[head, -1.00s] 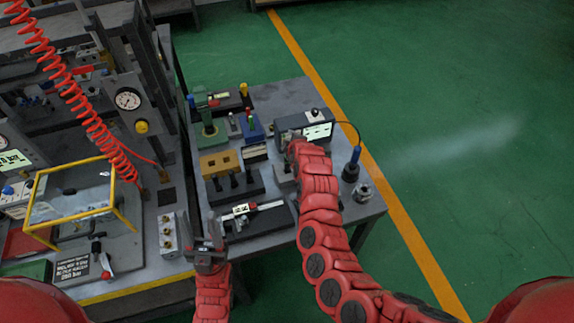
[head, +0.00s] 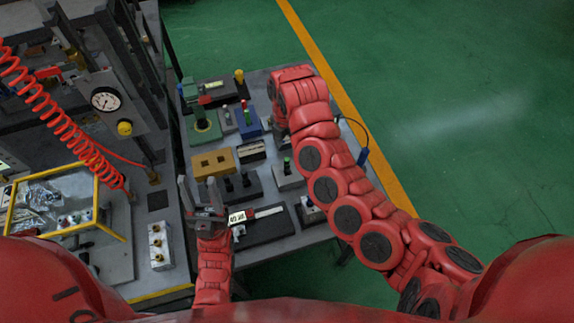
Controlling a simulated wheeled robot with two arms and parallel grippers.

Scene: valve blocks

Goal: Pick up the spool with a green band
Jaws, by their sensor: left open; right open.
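A small upright piece with a green top (head: 287,163), possibly the green-banded spool, stands in a grey block right of centre on the table. A band around it is too small to make out. Dark spools (head: 229,185) stand in a black rack in front of the yellow block. My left gripper (head: 199,188) is open and empty, fingers pointing away, at the table's left side beside the caliper. My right arm (head: 322,140) reaches over the table's right side, its end above the back right. Its own links hide its gripper.
A digital caliper (head: 256,214) lies on a dark tray in front. A yellow block (head: 213,163), a blue block (head: 247,122) and a green fixture (head: 203,125) stand behind. A machine with a red coiled hose (head: 62,105) borders the left. Green floor lies right.

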